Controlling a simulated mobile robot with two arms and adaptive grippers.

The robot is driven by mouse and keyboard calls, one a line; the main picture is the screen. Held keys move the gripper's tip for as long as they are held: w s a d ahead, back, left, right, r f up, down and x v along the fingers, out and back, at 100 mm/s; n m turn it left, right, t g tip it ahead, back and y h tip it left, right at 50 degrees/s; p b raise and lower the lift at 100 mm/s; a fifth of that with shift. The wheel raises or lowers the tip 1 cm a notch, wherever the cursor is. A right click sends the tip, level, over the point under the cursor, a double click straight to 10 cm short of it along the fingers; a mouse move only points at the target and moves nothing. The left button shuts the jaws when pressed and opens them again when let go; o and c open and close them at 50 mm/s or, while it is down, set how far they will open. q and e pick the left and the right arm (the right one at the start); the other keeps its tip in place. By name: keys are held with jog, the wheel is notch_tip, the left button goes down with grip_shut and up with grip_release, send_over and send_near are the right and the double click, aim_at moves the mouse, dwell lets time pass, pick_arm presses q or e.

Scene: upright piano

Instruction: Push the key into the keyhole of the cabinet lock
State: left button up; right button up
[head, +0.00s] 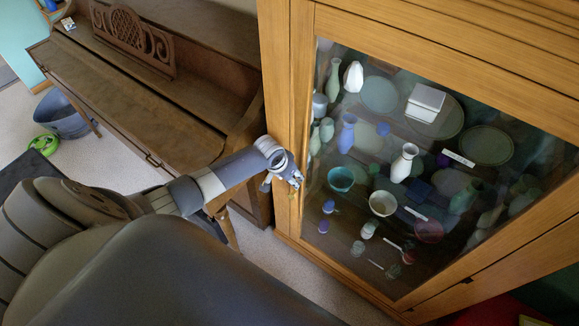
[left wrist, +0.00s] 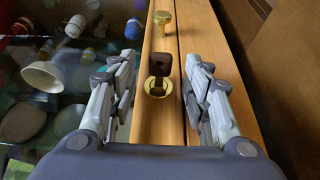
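The wooden cabinet (head: 282,110) has a glass door, and my left gripper (head: 287,176) is at the left upright of its door frame. In the left wrist view, a round brass lock (left wrist: 157,87) sits on the wooden frame. A dark brown key (left wrist: 165,66) with a hole in its head stands at the lock. How deep it sits in the keyhole cannot be told. My left gripper also shows in the left wrist view (left wrist: 163,72), open, with one finger on each side of the key and visible gaps between. My right gripper is in neither view.
A brass knob (left wrist: 163,20) is on the same frame beyond the lock. Behind the glass are vases, bowls and plates, such as a white vase (head: 403,163). An upright piano (head: 130,90) stands left of the cabinet, close to my left arm. A grey tub (head: 65,112) is on the floor.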

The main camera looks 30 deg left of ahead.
pick_arm(q)
jog(key=shift+r, duration=0.1)
jog(key=v, duration=1.1)
jog(key=shift+s+r, duration=0.15)
jog(key=shift+r, duration=0.25)
jog(key=s+f+g+y, duration=0.1)
jog(key=s+f, duration=0.6)
jog(key=f, duration=0.7)
jog(key=s+f, duration=0.7)
jog(key=f, duration=0.7)
jog(key=s+d+f+g, duration=0.1)
jog(key=s+d+f, duration=0.2)
jog(key=s, duration=0.6)
jog(key=s+d+f+m, duration=0.1)
jog(key=s+d+f, duration=0.2)
jog(key=s, duration=0.7)
jog(key=s+d+f+g, duration=0.1)
jog(key=s+d+f, duration=0.2)
jog(key=s+f, duration=0.3)
jog(key=s, duration=0.3)
jog(key=shift+s+f+m+g+h+b, duration=0.2)
jog(key=shift+m+g+h+b, duration=0.1)
jog(key=shift+b, duration=0.05)
